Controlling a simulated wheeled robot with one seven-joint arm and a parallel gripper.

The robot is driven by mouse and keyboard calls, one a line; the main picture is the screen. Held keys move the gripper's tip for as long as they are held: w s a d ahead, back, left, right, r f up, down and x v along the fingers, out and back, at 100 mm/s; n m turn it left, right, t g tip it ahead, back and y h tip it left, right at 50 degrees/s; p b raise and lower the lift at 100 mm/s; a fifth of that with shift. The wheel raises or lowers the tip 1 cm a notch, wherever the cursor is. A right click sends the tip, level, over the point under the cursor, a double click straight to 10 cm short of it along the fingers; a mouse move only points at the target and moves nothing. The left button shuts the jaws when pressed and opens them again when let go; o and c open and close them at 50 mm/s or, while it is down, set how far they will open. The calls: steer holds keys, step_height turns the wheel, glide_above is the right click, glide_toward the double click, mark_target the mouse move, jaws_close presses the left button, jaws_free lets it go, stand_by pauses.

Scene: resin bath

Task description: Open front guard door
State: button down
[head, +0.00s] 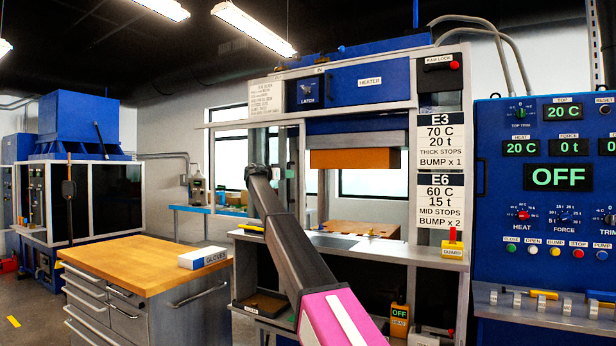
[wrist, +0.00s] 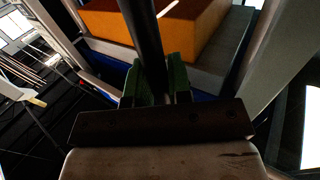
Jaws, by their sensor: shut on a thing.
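The front guard door (head: 255,124) shows in the head view as a pale frame around a clear panel, at the left of the press. It extends left past the press opening, which looks uncovered in front of the orange block (head: 352,159). How far the door is turned or slid is hard to tell. My gripper (head: 258,170) is at the door, with its fingertips hidden in the head view. In the wrist view its green fingers (wrist: 155,82) are shut around a dark upright bar (wrist: 146,38), which looks like the door's handle. The orange block also shows behind it (wrist: 190,25).
A wood-topped cabinet (head: 130,262) with a glove box (head: 203,257) stands at the left front. The control panel (head: 545,225) reads OFF at the right. A shelf with a tray (head: 262,303) is below the press. Grey floor shows at far left.

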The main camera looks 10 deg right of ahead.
steer(key=w+a, duration=0.6)
steer(key=a, duration=0.3)
steer(key=c, duration=1.1)
jaws_free()
steer(key=v, duration=1)
steer(key=shift+s+a, duration=0.15)
steer(key=shift+a, duration=0.2)
steer(key=shift+s+f, duration=0.1)
